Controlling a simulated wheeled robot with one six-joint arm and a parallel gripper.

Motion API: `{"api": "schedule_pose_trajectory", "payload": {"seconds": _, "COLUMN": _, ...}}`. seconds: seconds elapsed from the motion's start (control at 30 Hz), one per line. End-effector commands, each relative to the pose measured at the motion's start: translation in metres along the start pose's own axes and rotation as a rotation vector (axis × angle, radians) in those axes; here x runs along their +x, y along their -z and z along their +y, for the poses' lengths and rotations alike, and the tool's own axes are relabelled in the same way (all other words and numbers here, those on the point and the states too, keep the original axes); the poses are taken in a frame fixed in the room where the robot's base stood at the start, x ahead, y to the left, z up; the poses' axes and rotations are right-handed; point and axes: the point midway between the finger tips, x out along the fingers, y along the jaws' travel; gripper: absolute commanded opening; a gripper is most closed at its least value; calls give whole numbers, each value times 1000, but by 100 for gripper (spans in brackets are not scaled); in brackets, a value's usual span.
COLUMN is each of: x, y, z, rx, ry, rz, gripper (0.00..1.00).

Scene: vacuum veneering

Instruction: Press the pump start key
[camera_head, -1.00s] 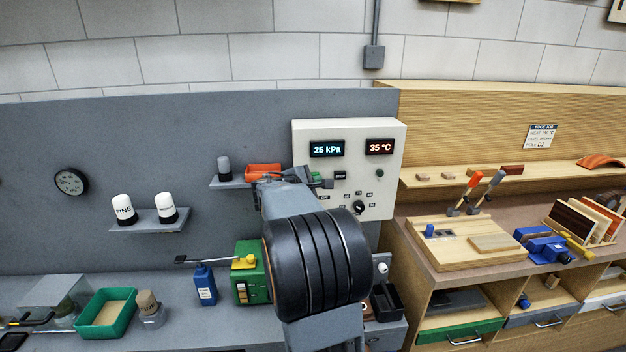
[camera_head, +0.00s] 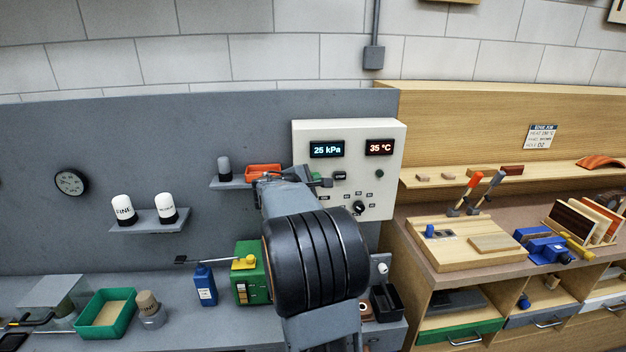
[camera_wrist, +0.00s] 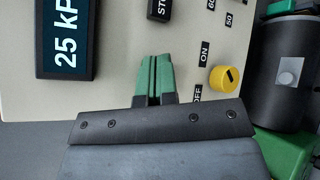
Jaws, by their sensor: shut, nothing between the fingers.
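The pale control panel (camera_head: 385,190) carries a 25 kPa display (camera_head: 327,149) and a 35 °C display. My gripper (camera_wrist: 155,60) is shut and empty, its green-tipped fingers together and pointing at the panel between the kPa display (camera_wrist: 67,40) and the ON label (camera_wrist: 205,53). The black STOP key (camera_wrist: 159,9) shows just beyond the fingertips in the wrist view, and left of the middle of the panel in the head view (camera_head: 340,175). I cannot make out a start key; my fingers and arm cover part of the panel. Contact with the panel cannot be told.
A yellow knob (camera_wrist: 223,79) sits beside the ON and OFF labels, right of my fingers. A small shelf with an orange tray (camera_head: 263,171) adjoins the panel's left.

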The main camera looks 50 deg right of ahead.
Motion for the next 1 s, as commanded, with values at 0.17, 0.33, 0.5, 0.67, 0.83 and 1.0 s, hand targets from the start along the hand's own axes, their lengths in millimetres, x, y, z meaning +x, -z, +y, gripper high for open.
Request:
{"api": "schedule_pose_trajectory", "payload": {"seconds": 0.17, "x": 2, "y": 1, "z": 1, "rx": 0, "ry": 0, "rz": 0, "gripper": 0}}
{"api": "schedule_pose_trajectory", "payload": {"seconds": 0.33, "x": 1, "y": 1, "z": 1, "rx": 0, "ry": 0, "rz": 0, "gripper": 0}}
{"api": "schedule_pose_trajectory", "payload": {"seconds": 0.5, "x": -1, "y": -1, "z": -2, "rx": 1, "ry": -1, "rz": 0, "gripper": 0}}
{"api": "schedule_pose_trajectory", "payload": {"seconds": 0.67, "x": -7, "y": -4, "z": -6, "rx": 1, "ry": -1, "rz": 1, "gripper": 0}}
{"api": "schedule_pose_trajectory", "payload": {"seconds": 0.83, "x": -12, "y": -8, "z": -9, "rx": 2, "ry": 0, "rz": 0, "gripper": 0}}
{"api": "schedule_pose_trajectory", "payload": {"seconds": 1.0, "x": -12, "y": -8, "z": -8, "rx": 1, "ry": 0, "rz": 0, "gripper": 0}}
